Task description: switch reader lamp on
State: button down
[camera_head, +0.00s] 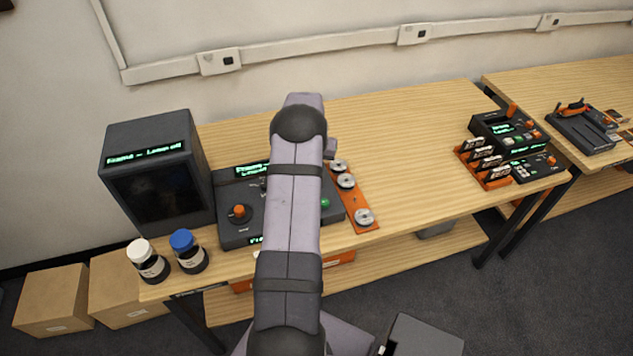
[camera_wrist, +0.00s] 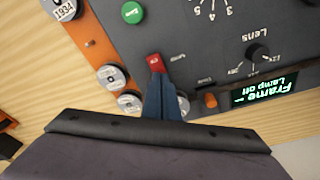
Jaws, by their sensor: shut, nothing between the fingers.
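The dark reader control panel (camera_head: 228,190) lies on the wooden bench, partly hidden behind my arm in the head view. In the wrist view, the panel (camera_wrist: 205,50) shows a small red switch (camera_wrist: 154,62). A green-lit display (camera_wrist: 264,90) on it reads "Frame" and "Lamp off". My gripper (camera_wrist: 160,84) is shut and empty, its fingertips right at the red switch; I cannot tell whether they touch it. The reader's hooded screen unit (camera_head: 150,175) stands to the left, its strip also appearing to read "Lamp off", with a dark screen.
A green button (camera_wrist: 132,12), a Lens knob (camera_wrist: 257,53) and an orange knob (camera_wrist: 210,100) are close by. An orange strip with round reels (camera_head: 346,181) lies right of the panel. White-capped (camera_head: 148,262) and blue-capped (camera_head: 187,251) jars stand at front left. The bench middle is clear.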

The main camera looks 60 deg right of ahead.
jog(key=shift+a, duration=0.1)
notch_tip(320, 180, up, 7)
jog(key=p, duration=0.4)
dwell(0.6)
jog(key=shift+f, duration=0.1)
dwell(0.3)
